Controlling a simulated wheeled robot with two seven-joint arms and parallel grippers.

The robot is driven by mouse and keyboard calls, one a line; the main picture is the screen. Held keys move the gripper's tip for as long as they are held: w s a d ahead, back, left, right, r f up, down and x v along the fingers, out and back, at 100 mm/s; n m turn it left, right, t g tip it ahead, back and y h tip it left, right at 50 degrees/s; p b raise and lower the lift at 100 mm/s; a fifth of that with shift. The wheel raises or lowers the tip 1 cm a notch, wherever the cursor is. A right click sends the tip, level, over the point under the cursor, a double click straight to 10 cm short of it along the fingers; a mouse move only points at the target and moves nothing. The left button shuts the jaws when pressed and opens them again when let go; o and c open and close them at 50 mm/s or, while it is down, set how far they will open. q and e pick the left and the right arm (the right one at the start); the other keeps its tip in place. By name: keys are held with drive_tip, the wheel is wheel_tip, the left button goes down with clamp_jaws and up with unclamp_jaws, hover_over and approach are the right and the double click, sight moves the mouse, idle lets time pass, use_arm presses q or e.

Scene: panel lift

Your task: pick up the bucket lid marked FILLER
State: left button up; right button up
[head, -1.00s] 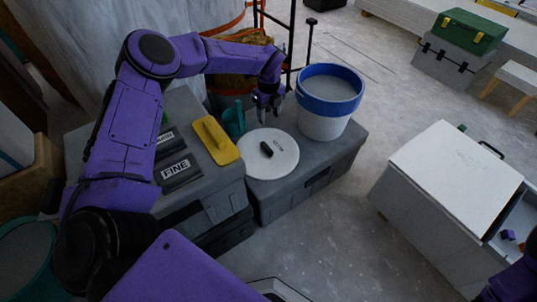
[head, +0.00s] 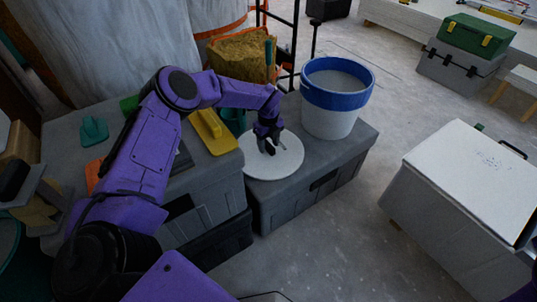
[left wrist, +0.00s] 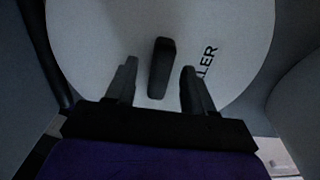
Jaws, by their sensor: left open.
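The bucket lid (head: 287,163) is a round white disc lying flat on a grey case. It also shows in the left wrist view (left wrist: 95,30), with the letters "LER" readable and the rest of the word hidden by a finger. Its dark bar handle (left wrist: 162,60) stands at the middle of the disc. My left gripper (head: 270,149) is over the lid, open and empty. In the left wrist view its two fingers (left wrist: 158,78) lie on either side of the handle, with gaps on both sides. My right gripper is not in view.
A white bucket with a blue band (head: 336,97) stands just right of the lid on the same grey case (head: 318,180). A yellow float (head: 215,134) lies to the left. A white box (head: 463,180) stands at the right, with clear floor between.

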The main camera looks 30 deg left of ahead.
use_arm(q)
drive_tip(key=shift+f, duration=0.2)
clamp_jaws()
